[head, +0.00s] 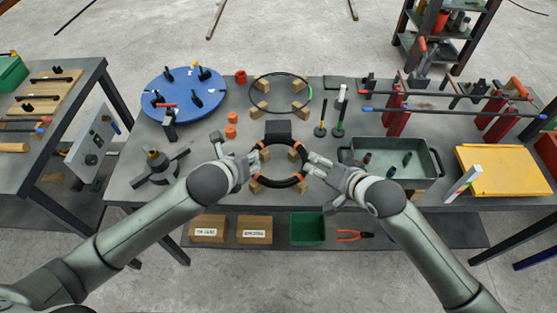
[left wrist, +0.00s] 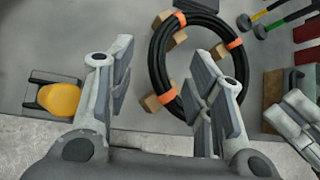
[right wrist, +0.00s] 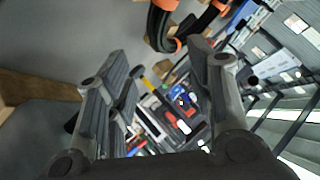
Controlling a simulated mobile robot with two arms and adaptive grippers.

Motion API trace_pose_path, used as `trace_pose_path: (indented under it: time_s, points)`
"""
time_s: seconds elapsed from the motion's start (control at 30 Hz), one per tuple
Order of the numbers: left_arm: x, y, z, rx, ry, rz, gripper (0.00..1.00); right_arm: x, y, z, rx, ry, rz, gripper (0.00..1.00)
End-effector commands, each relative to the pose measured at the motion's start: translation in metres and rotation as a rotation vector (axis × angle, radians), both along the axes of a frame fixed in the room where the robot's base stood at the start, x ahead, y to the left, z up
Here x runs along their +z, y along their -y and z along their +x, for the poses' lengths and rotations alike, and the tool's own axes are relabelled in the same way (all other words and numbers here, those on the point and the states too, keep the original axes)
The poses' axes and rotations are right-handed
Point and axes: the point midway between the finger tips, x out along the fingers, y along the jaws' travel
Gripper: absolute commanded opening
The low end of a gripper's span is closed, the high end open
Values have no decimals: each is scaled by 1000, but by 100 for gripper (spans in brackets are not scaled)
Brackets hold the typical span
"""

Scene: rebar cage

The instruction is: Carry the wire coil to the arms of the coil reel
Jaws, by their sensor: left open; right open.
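The wire coil (head: 275,185) is a black ring with orange bands. It lies on wooden blocks at the front middle of the workbench. My left gripper (head: 253,160) is open at its left side, and my right gripper (head: 312,164) is open at its right side. In the right wrist view part of the coil (right wrist: 158,28) shows at the top, beyond the open fingers. A dark device with spread flat arms, likely the coil reel (head: 151,180), stands left of my left gripper.
Behind the coil lies a thinner ring (head: 253,88) on blocks. A blue round plate (head: 160,97) is at the back left. A grey-green tray (head: 428,160) and a yellow panel (head: 500,187) are on the right. A dark box (head: 277,129) stands just behind the coil.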

Motion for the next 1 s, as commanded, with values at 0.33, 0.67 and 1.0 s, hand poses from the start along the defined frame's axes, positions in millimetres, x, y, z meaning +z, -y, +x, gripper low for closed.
trace_pose_path:
  time_s: [0.33,0.67,1.0]
  points:
    - [-36,6,38,3,0,-1,48,-30,-22,37,-1,0,-1,49]
    - [-52,8,54,2,0,-1,48,-44,-32,53,-1,1,0,49]
    - [-53,8,55,1,1,-1,46,-45,-32,54,0,1,-1,48]
